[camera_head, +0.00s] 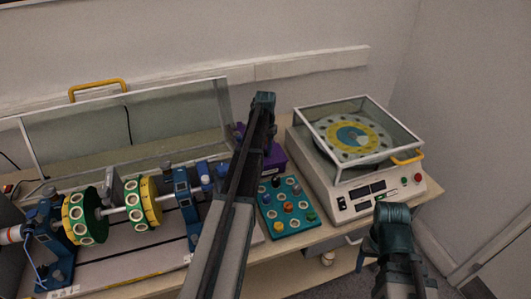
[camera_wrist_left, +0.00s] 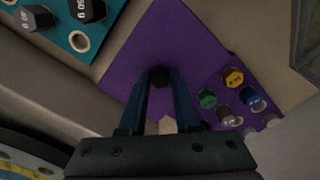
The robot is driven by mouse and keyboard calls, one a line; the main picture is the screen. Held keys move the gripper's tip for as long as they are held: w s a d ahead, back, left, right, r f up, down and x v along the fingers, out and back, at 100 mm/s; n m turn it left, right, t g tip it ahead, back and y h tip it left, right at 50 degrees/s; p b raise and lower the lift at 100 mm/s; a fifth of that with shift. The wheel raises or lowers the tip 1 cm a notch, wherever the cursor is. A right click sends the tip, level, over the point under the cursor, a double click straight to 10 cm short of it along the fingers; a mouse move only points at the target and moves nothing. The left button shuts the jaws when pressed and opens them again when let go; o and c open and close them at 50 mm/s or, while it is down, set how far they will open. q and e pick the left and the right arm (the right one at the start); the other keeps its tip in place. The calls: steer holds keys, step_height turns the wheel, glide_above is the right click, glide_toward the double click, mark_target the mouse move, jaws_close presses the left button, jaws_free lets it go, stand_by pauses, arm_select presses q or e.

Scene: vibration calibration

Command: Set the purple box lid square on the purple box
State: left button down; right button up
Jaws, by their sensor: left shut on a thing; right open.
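The purple box lid (camera_wrist_left: 190,40) fills the middle of the left wrist view, with a dark knob (camera_wrist_left: 160,76) on it. My left gripper (camera_wrist_left: 160,85) is shut on this knob. Beside the lid, part of the purple box (camera_wrist_left: 226,90) shows, with several coloured weights (camera_wrist_left: 233,77) in it. The lid looks turned and offset from the box; I cannot tell whether they touch. In the head view my left arm hides much of the purple box (camera_head: 275,160). My right gripper (camera_head: 393,212) is open and empty, in front of the white balancing machine.
A teal tray (camera_head: 268,222) with several coloured weights stands in front of the box. The white machine (camera_head: 345,180) with a clear cover is on the right. A rotor rig with green and yellow discs (camera_head: 78,220) is on the left, under a raised clear cover (camera_head: 60,140).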

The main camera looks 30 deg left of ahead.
mark_target(265, 151)
arm_select(q)
steer(key=shift+f+b, duration=0.3)
steer(key=shift+b, duration=0.05)
steer(key=c, duration=0.6)
jaws_free()
steer(key=shift+r, duration=0.15)
step_height(265, 151, up, 12)
steer(key=p, duration=1.2)
steer(key=shift+r+p, duration=0.25)
steer(key=shift+p, duration=0.1)
